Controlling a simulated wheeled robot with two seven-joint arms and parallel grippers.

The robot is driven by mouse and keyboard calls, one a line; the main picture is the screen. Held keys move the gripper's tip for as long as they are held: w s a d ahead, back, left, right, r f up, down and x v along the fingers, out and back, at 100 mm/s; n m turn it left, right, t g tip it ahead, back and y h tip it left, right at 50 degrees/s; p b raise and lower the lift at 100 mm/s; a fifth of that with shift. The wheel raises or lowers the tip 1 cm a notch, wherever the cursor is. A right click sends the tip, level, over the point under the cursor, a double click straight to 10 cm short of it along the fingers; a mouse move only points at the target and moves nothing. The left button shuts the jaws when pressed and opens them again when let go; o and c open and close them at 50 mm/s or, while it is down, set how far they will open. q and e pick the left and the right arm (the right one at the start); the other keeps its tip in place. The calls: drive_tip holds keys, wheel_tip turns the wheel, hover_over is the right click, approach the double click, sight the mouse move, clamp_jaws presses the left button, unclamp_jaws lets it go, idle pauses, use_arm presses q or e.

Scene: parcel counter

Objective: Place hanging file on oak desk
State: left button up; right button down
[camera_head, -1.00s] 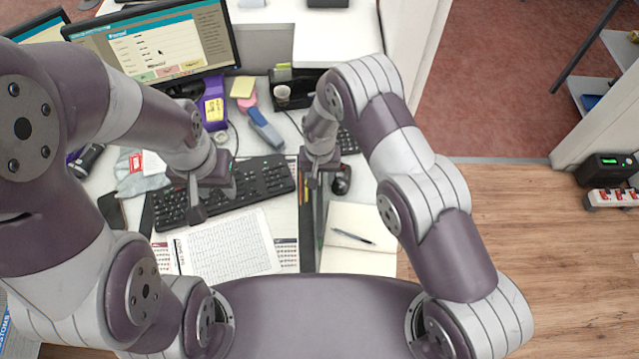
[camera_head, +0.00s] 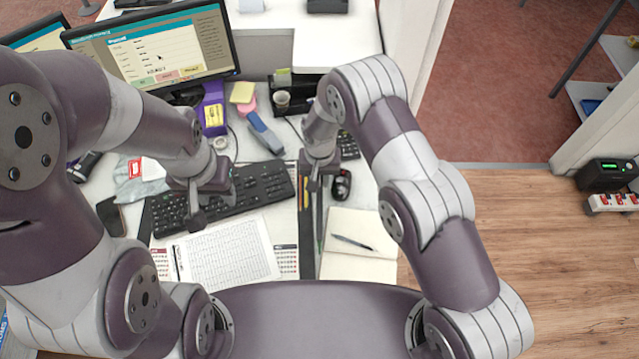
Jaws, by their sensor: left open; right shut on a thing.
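My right gripper (camera_head: 317,184) is shut on a thin, dark, upright strip (camera_head: 319,215), seen almost edge-on. It looks like the hanging file; its faces are hidden from this angle. It is over the desk, between the keyboard and the notebook; I cannot tell whether its lower edge touches the surface. My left gripper (camera_head: 214,204) is open and empty above the keyboard. The desk top (camera_head: 270,222) looks white, not oak.
A black keyboard (camera_head: 262,185), a printed sheet (camera_head: 225,255), an open notebook with a pen (camera_head: 350,262) and a mouse (camera_head: 341,184) crowd the desk. A monitor (camera_head: 160,45), purple box (camera_head: 213,100) and stapler (camera_head: 264,132) stand behind.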

drive_tip(key=shift+r+b, duration=0.4)
drive_tip(key=shift+r, duration=0.4)
drive_tip(key=s+d+r+b, duration=0.2)
drive_tip(key=s+d+r, duration=0.4)
drive_tip(key=d, duration=0.4)
drive_tip(key=shift+r+b, duration=0.4)
drive_tip(key=shift+r, duration=0.25)
